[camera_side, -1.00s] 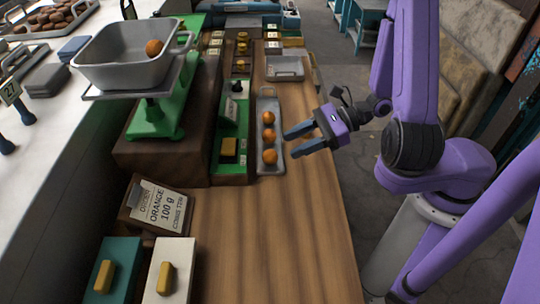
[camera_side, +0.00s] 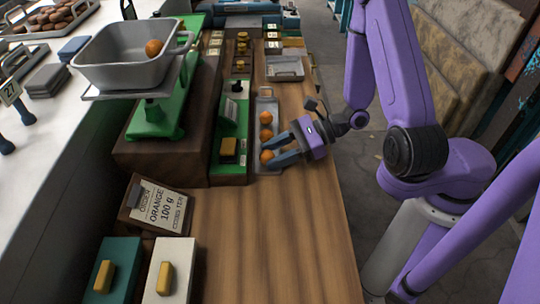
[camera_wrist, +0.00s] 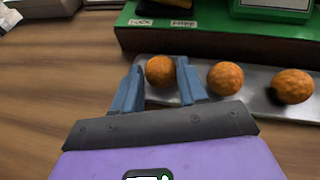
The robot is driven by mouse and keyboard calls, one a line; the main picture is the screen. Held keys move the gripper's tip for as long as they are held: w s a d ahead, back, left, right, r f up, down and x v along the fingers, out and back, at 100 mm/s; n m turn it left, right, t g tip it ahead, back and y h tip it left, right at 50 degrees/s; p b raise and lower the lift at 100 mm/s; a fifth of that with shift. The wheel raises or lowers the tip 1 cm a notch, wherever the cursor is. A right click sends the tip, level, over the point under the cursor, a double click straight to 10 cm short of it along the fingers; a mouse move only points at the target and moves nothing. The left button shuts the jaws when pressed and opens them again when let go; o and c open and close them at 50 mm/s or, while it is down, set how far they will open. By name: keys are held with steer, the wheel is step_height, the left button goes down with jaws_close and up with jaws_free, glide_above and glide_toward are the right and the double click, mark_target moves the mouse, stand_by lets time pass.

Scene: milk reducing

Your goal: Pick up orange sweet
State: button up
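Three orange sweets lie in a row on a narrow metal tray (camera_side: 262,96). In the side view the nearest sweet (camera_side: 266,156) is at the tips of my gripper (camera_side: 272,152); the other two (camera_side: 266,134) (camera_side: 266,117) lie behind it. In the wrist view the leftmost sweet (camera_wrist: 160,71) sits between the two blue fingers of my gripper (camera_wrist: 160,76), with a small gap visible on the left. The fingers are apart. The other sweets (camera_wrist: 225,78) (camera_wrist: 292,86) are to the right. Another orange sweet (camera_side: 153,47) lies in the scale's grey pan (camera_side: 125,62).
The green scale (camera_side: 160,115) stands on a brown block left of the tray. A green panel (camera_side: 231,140) with a yellow button runs beside the tray. An order card (camera_side: 160,205) reads "ORANGE 100 g". The wooden counter (camera_side: 260,240) in front is clear.

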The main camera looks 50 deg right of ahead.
steer(key=shift+f, duration=0.2)
steer(key=c, duration=0.5)
steer(key=shift+d, duration=0.1)
steer(key=shift+w+r, duration=0.1)
